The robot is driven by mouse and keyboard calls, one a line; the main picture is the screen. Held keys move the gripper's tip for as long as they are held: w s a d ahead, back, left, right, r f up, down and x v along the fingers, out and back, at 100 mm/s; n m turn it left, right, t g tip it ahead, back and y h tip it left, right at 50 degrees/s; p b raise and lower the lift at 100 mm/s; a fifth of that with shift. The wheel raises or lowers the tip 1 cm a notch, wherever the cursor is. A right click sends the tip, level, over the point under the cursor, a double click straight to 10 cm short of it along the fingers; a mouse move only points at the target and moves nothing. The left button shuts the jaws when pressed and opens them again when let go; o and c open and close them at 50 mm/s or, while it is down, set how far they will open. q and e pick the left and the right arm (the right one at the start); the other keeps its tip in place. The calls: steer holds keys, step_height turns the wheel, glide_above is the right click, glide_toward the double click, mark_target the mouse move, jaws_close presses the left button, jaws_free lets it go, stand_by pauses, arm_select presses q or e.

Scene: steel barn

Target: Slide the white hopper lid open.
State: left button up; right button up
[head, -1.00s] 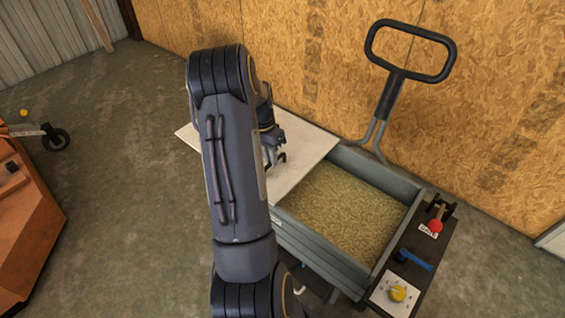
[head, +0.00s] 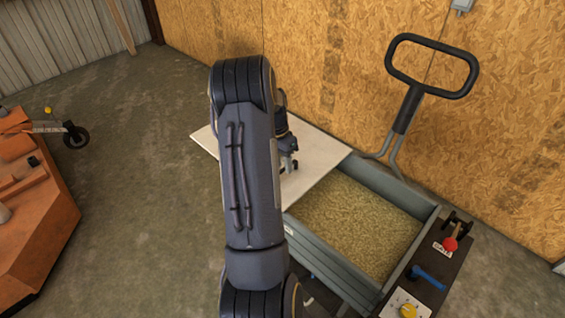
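The white hopper lid (head: 322,162) is a flat panel at the left end of the grey hopper (head: 334,262). It sticks out past the hopper's left end, and the right part of the hopper is uncovered, showing yellowish grain (head: 357,222). My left arm crosses in front and hides the middle of the lid. My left gripper (head: 288,166) is at the lid's top face, partly hidden behind the arm. I cannot tell whether its fingers are open or touch the lid. My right gripper is out of view.
A black loop handle (head: 432,66) on grey tubes rises behind the hopper near the wood-panel wall. A red knob (head: 450,244), a blue lever (head: 428,277) and a yellow knob (head: 408,311) sit at the hopper's right end. An orange machine (head: 35,220) stands at left, with open concrete floor between.

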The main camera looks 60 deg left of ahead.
arm_select(q)
step_height(320, 180, up, 8)
steer(key=a, duration=0.1)
steer(key=shift+s+a+f+p, duration=0.15)
steer(key=shift+a+p, duration=0.1)
steer(key=shift+p, duration=0.05)
stand_by(0.3)
steer(key=d+r+t+p, duration=0.2)
steer(key=d+r, duration=0.6)
steer(key=d, duration=0.3)
steer(key=d+r+t+p, duration=0.1)
steer(key=d+r+p, duration=0.2)
steer(key=d+r, duration=0.65)
steer(key=s+d+t+p, duration=0.1)
steer(key=s+d, duration=0.3)
steer(key=d, duration=0.4)
steer(key=s+d+m+t+h+p, duration=0.1)
steer(key=s+d+p, duration=0.1)
steer(key=s+d, duration=0.3)
steer(key=d, duration=0.4)
steer(key=shift+s+d+f+h, duration=0.15)
steer(key=shift+s+f+h, duration=0.1)
steer(key=shift+s+h, duration=0.05)
